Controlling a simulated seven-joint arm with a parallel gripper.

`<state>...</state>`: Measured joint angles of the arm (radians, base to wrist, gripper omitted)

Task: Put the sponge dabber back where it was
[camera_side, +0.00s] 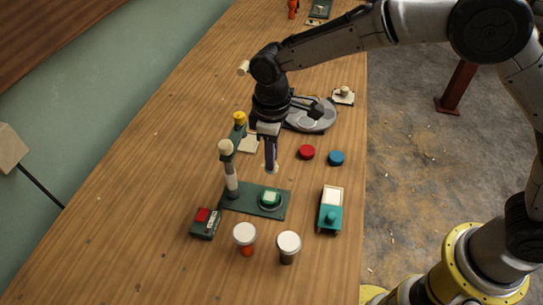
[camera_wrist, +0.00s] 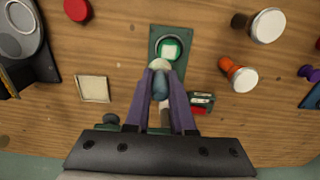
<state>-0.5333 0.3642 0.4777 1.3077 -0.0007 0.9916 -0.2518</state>
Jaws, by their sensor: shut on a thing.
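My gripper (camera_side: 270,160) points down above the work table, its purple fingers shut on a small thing. In the wrist view the gripper (camera_wrist: 161,78) holds a blue-grey rounded piece with a pale end, which I take for the sponge dabber (camera_wrist: 160,83). Most of it is hidden between the fingers in the side view. It hangs just behind a dark green plate (camera_side: 238,203), apart from it as far as I can tell. A round holder with a green and white block (camera_side: 270,198) sits on that plate. A bare pale square pad (camera_side: 250,144) lies left of my gripper.
A pale post with a round top (camera_side: 231,180) stands at the plate's left end. Two goblet drums (camera_side: 288,243) (camera_side: 245,235) stand in front. A teal box (camera_side: 330,212), red disc (camera_side: 307,152) and blue disc (camera_side: 336,158) lie right. A grey round device (camera_side: 312,118) is behind.

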